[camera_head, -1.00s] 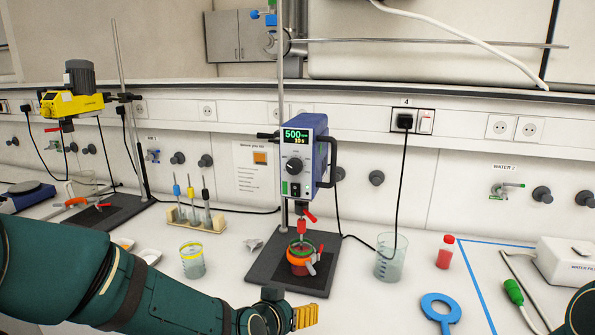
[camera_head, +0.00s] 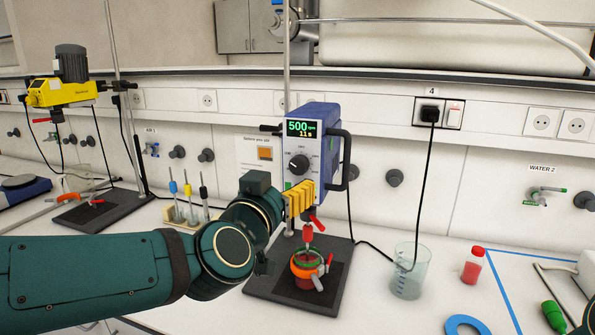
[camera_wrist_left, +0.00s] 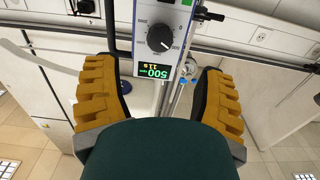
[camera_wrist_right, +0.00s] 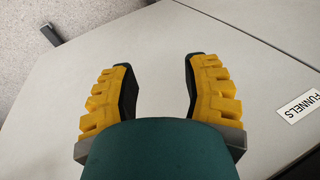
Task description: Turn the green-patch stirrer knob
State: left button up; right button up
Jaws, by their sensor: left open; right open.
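The blue stirrer (camera_head: 323,150) hangs on a stand, its display reading 500 and 11 s. Its round black knob (camera_head: 299,164) is on the front face; the left wrist view shows the knob (camera_wrist_left: 160,37) upside down, beyond my finger gap. My right gripper (camera_wrist_right: 159,63) is open and empty above a pale surface, outside the head view.
A jar with an orange-red clamp (camera_head: 306,267) stands under the stirrer on a dark base plate. A beaker (camera_head: 407,270) and red bottle (camera_head: 473,265) stand to the right. A yellow stirrer (camera_head: 62,92) and a pipette rack (camera_head: 186,213) are to the left.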

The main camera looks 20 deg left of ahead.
aim_at(297, 168)
pick_arm(q)
jog(key=w+b, duration=0.1)
jog(key=w, duration=0.8)
jog(key=shift+w+d, duration=0.1)
jog(key=shift+d, duration=0.05)
grip_shut()
